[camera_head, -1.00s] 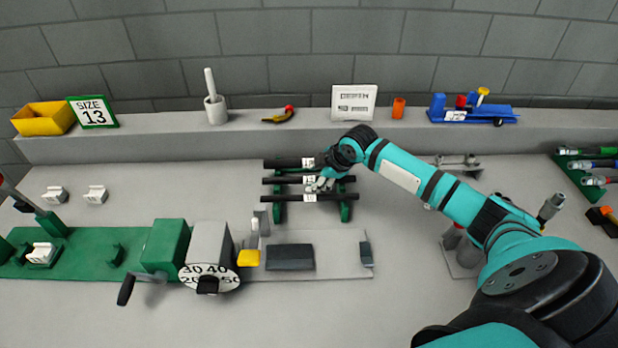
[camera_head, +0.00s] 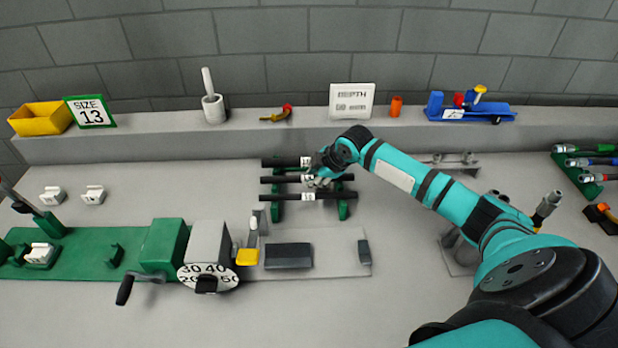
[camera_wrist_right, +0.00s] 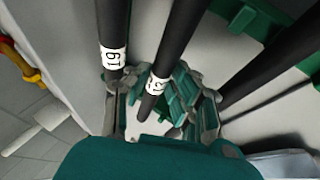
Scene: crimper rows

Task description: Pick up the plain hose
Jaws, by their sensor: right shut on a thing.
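Three black hoses with white labels lie across a green rack in the head view: a back hose (camera_head: 283,162), a middle hose (camera_head: 340,178) and a front hose (camera_head: 333,196). My right gripper (camera_head: 318,181) is at the middle hose. In the right wrist view, the right gripper (camera_wrist_right: 165,97) has its fingers around the middle hose (camera_wrist_right: 187,35) near its label and is shut on it. Another labelled hose (camera_wrist_right: 113,22) passes just left of the fingers, and a third hose (camera_wrist_right: 270,65) lies to the right. The labels are hard to read. My left gripper is out of view.
A green bench with a crank and dial (camera_head: 208,277) stands in front of the rack (camera_head: 343,209). The back ledge holds a yellow bin (camera_head: 40,122), a size 13 sign (camera_head: 90,112), a white card (camera_head: 352,101) and a blue toy (camera_head: 470,113). Coloured-ended tools (camera_head: 585,160) lie far right.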

